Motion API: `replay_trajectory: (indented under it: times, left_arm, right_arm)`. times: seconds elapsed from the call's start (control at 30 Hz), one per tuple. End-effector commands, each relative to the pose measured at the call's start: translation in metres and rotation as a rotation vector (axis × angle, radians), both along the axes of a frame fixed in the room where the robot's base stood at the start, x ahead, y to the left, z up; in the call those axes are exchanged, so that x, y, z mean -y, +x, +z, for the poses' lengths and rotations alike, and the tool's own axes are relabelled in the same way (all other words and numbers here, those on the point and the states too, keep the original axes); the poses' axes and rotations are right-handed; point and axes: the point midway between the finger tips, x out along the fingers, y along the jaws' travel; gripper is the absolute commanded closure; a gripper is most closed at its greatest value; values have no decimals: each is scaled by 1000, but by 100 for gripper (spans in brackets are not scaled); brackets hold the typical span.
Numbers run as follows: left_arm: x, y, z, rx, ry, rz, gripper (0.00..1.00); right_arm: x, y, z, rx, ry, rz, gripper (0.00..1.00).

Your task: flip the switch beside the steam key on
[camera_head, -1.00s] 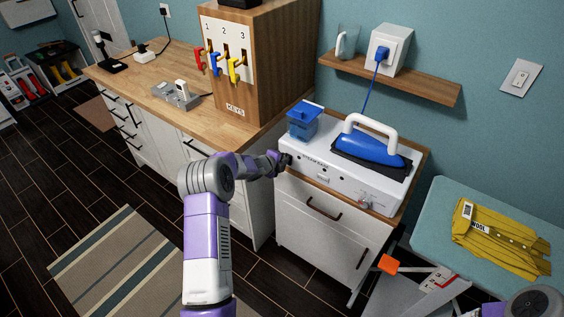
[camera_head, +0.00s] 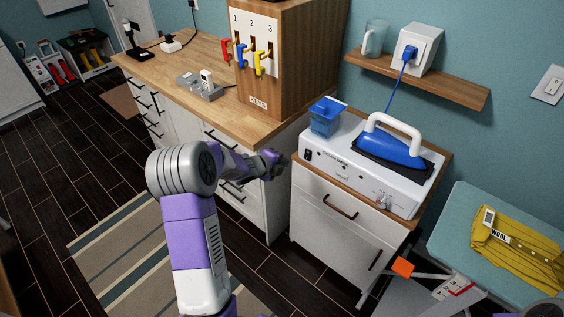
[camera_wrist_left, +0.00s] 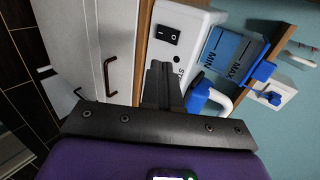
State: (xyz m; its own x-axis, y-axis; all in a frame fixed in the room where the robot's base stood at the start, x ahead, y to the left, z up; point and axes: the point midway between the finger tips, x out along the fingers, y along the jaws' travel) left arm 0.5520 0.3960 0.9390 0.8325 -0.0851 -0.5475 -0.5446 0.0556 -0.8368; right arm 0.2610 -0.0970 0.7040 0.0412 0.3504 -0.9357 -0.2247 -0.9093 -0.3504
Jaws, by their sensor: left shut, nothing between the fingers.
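The white steam base (camera_head: 345,172) stands on a small cabinet, with a blue water tank and an iron on top. A black rocker switch (camera_wrist_left: 168,34) is at the left end of its front and shows in the head view (camera_head: 308,155). I cannot tell which way it is tipped. A round dark hole (camera_wrist_left: 178,60) is beside it, and I see no key in it. Red, blue and yellow keys (camera_head: 241,56) hang on the wooden box. My left gripper (camera_head: 277,158), shut and empty, is just left of the base's front; its fingers (camera_wrist_left: 160,84) point toward the switch side, apart from it.
The iron (camera_head: 390,148) rests on the base, its cord running up to the wall outlet. A wooden counter (camera_head: 200,105) is left. An ironing board with a yellow garment (camera_head: 515,247) is right. A wall switch (camera_head: 550,86) is at far right. The shelf (camera_head: 450,88) is above.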

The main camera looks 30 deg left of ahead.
Motion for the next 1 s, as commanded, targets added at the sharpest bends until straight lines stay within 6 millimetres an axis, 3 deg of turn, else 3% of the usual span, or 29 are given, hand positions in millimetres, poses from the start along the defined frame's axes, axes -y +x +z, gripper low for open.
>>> replay_trajectory:
  times: [0.27, 0.37, 0.47, 0.57, 0.67, 0.8, 0.9, 1.0]
  left_arm:
    - [0, 0, 0, 0, -1, 1, 100]
    - [9, -2, -9, -18, -44, 15, 100]
    - [39, -8, -38, -85, -204, 84, 100]
    - [92, -28, -87, -227, -472, 235, 100]
    - [154, -68, -141, -435, -758, 466, 100]
    - [229, -148, -198, -734, -1032, 866, 100]
    - [265, -206, -220, -897, -1116, 1148, 100]
    - [286, -252, -231, -995, -1138, 1377, 100]
  right_arm:
    - [0, 0, 0, 0, 0, 0, 57]
    - [0, 0, 0, 0, 0, 0, 57]
    - [0, 0, 0, 0, 0, 0, 57]
    - [0, 0, 0, 0, 0, 0, 57]
    - [0, 0, 0, 0, 0, 0, 57]
    - [0, 0, 0, 0, 0, 0, 57]
    - [0, 0, 0, 0, 0, 0, 57]
    - [0, 0, 0, 0, 0, 0, 57]
